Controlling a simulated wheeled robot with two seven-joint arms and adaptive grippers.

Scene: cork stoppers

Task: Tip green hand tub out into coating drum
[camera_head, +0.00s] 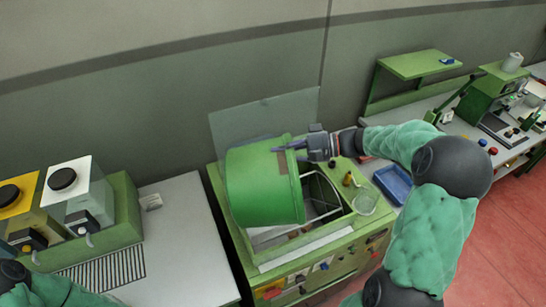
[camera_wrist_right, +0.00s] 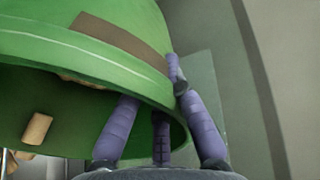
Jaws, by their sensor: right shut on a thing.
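The green hand tub (camera_head: 258,190) is tilted onto its side over the open top of the green coating machine (camera_head: 345,222), its mouth toward the right. My right gripper (camera_head: 291,147) is shut on the tub's upper rim. In the right wrist view, purple fingers (camera_wrist_right: 150,115) straddle the rim of the tub (camera_wrist_right: 45,45). A cork stopper (camera_wrist_right: 37,128) shows at the tub's mouth; I cannot tell whether it rests or falls. More cork (camera_wrist_right: 85,80) shows under the rim. The coating drum's inside is mostly hidden by the tub. My left gripper is out of view.
A clear upright panel (camera_head: 285,108) stands behind the tub. A glass dish (camera_head: 364,204), small bottle (camera_head: 347,179) and blue tray (camera_head: 393,184) lie to the right. A white counter (camera_head: 185,235) with dispensers (camera_head: 77,190) is at left.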

